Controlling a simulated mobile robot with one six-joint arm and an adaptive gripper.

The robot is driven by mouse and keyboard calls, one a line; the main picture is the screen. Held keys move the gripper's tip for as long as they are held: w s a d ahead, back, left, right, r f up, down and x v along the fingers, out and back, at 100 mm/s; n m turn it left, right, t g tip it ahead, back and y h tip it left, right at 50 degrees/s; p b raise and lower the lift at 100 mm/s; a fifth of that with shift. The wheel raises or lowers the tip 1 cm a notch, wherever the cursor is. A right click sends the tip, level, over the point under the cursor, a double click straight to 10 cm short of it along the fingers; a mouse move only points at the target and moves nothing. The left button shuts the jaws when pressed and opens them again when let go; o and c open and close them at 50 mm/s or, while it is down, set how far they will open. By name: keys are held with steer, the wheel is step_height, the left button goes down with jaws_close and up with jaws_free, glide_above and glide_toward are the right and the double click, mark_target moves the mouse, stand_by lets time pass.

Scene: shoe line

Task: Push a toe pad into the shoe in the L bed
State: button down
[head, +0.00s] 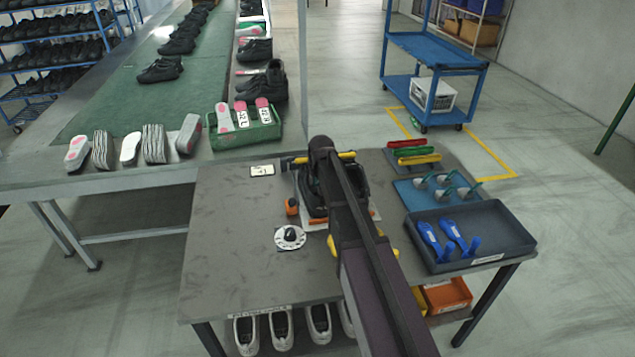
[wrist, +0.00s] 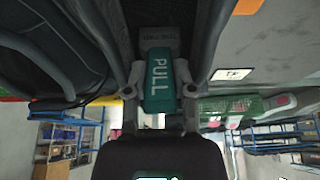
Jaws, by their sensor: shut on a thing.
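My gripper (wrist: 160,92) is shut on the teal tab marked PULL of a toe pad (wrist: 159,72) in the wrist view. The grey end of the pad points into a dark opening between dark curved walls, apparently a shoe; how deep it sits is unclear. In the head view a black shoe (head: 313,200) lies in a fixture with yellow and orange parts on the grey table. My arm covers much of it and hides my gripper there. I cannot read an L mark on the bed. Several other toe pads (head: 441,187) with teal tabs stand on a blue mat (head: 408,199).
A dark tray (head: 500,222) with blue shoehorn-like tools (head: 455,235) stands at the right. Red, green and yellow bars (head: 412,151) lie behind the mat. A white dial with a black knob (head: 290,236) sits in front of the fixture. The table's left part is clear.

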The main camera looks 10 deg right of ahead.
steer(key=shift+w+f, duration=0.2)
steer(key=shift+w, duration=0.95)
steer(key=shift+c, duration=1.9)
jaws_free()
steer(key=shift+s+r+p, duration=0.15)
steer(key=shift+s+r, duration=0.05)
steer(key=shift+s, duration=0.35)
steer(key=shift+s+r+p, duration=0.15)
steer(key=shift+s+r, duration=0.05)
steer(key=shift+s, duration=0.3)
steer(key=shift+r, duration=0.15)
steer(key=shift+r+p, duration=1.4)
steer(key=shift+p, duration=0.1)
steer(key=shift+r, duration=0.1)
